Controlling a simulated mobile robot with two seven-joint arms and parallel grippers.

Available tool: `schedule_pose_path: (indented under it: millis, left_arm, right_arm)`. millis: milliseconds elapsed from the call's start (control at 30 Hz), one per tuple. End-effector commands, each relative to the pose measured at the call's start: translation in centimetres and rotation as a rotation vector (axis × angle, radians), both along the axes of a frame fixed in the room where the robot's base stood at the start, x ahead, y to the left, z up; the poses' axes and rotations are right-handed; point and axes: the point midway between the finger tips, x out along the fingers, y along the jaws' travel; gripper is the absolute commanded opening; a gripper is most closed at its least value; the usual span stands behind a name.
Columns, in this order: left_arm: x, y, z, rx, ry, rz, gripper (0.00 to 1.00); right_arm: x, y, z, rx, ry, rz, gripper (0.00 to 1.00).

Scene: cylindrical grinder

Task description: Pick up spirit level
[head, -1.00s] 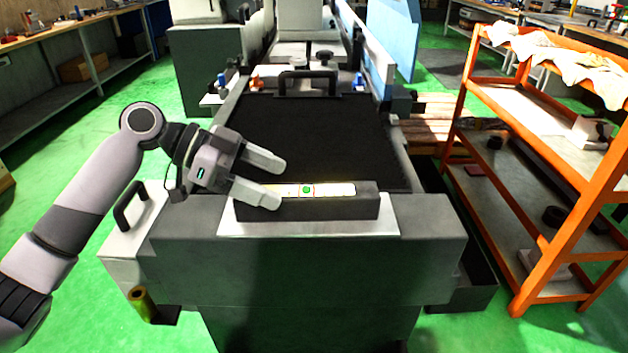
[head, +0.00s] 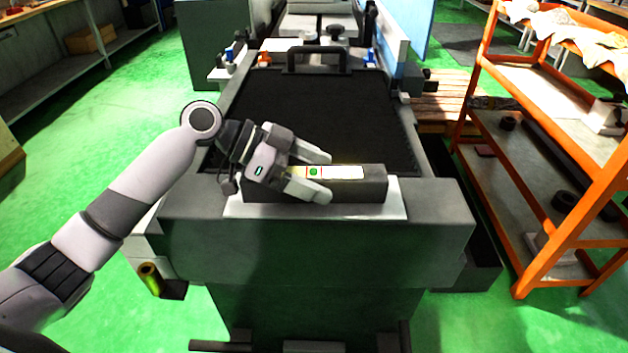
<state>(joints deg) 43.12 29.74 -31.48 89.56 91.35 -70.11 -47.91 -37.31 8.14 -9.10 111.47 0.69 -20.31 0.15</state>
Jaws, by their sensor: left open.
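The spirit level (head: 340,172) is a pale yellow and white bar with a green vial. It lies on top of a dark grey block (head: 362,189) at the near end of the machine. My left gripper (head: 324,178) is open, pointing right. Its two fingers are at the level, one along the far side and one along the near side. The gripper hides the left part of the level. I cannot tell whether the fingers touch it. My right gripper is not in view.
The block stands on a light plate (head: 393,207) at the machine's front edge. Behind it is a black bed (head: 330,105) with a dark handle (head: 330,53). An orange shelf rack (head: 480,110) stands on the right. Green floor is free on the left.

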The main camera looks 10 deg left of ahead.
Motion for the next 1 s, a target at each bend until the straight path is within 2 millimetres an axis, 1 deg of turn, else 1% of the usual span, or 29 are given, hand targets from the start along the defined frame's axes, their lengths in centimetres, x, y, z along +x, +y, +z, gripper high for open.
schedule_pose_path:
  millis: [33,67,100,167,200,267,300,367,633,767,867,967,1000]
  left_arm:
    - [0.0,0.0,0.0,0.000,0.000,0.000,0.84]
    - [0.0,0.0,0.0,0.000,0.000,0.001,0.78]
    - [0.0,0.0,0.0,0.000,0.000,0.001,0.65]
    - [0.0,0.0,0.0,0.000,0.000,0.001,0.45]
    - [0.0,0.1,0.0,0.000,0.000,0.001,0.32]
    - [0.0,0.1,0.0,0.000,0.000,0.001,0.13]
    - [0.0,0.1,0.0,0.000,0.000,0.001,0.00]
    - [0.1,0.0,0.4,-0.006,-0.007,0.002,0.00]
    - [0.1,0.0,0.5,-0.006,-0.007,0.002,0.00]
    - [0.1,0.0,1.2,-0.006,-0.010,0.001,0.00]
    - [0.1,0.0,2.1,-0.007,-0.009,0.002,0.00]
    - [0.1,0.0,3.6,-0.007,-0.012,0.001,0.00]
    - [0.1,0.0,4.4,-0.006,-0.013,0.000,0.00]
  right_arm:
    - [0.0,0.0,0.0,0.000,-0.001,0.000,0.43]
    - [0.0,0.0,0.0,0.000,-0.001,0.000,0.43]
    - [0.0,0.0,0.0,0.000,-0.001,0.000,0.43]
    - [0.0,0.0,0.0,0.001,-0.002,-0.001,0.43]
    - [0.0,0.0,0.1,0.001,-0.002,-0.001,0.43]
    - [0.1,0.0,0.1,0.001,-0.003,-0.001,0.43]
    - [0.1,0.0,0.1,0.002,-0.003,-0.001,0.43]
    - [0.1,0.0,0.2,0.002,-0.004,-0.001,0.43]
    - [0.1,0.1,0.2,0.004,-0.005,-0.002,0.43]
    - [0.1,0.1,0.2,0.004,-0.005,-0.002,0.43]
    - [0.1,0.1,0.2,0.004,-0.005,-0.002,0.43]
    - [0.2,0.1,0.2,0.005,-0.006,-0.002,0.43]
    - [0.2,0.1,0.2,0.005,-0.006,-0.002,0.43]
